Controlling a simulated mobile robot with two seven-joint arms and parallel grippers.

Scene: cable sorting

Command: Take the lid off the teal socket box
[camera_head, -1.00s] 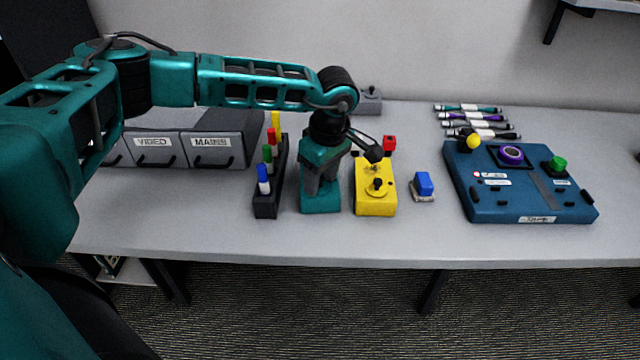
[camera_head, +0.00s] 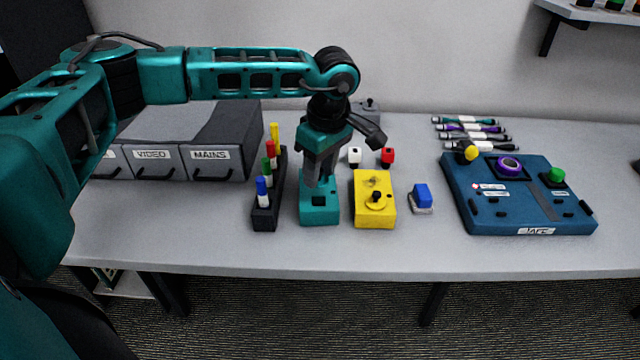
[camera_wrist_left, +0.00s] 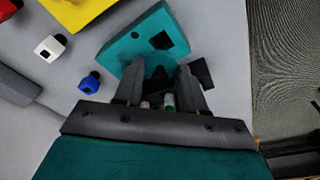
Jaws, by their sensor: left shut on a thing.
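The teal socket box (camera_head: 319,213) stands on the table between the marker rack and the yellow box. A dark square shows on its front top; the box also shows in the wrist view (camera_wrist_left: 130,45). My left gripper (camera_head: 319,182) points down over the rear part of the box. In the wrist view its fingers (camera_wrist_left: 160,85) are closed around a small dark part, which I take for the lid's grip. The fingers hide most of the lid, and I cannot tell whether it is apart from the box. My right gripper is out of view.
A black rack (camera_head: 265,214) of coloured markers stands close left. The yellow box (camera_head: 374,215) stands close right, with white (camera_head: 354,154) and red (camera_head: 388,156) pieces behind. A blue piece (camera_head: 422,193) and a blue panel (camera_head: 520,212) lie further right.

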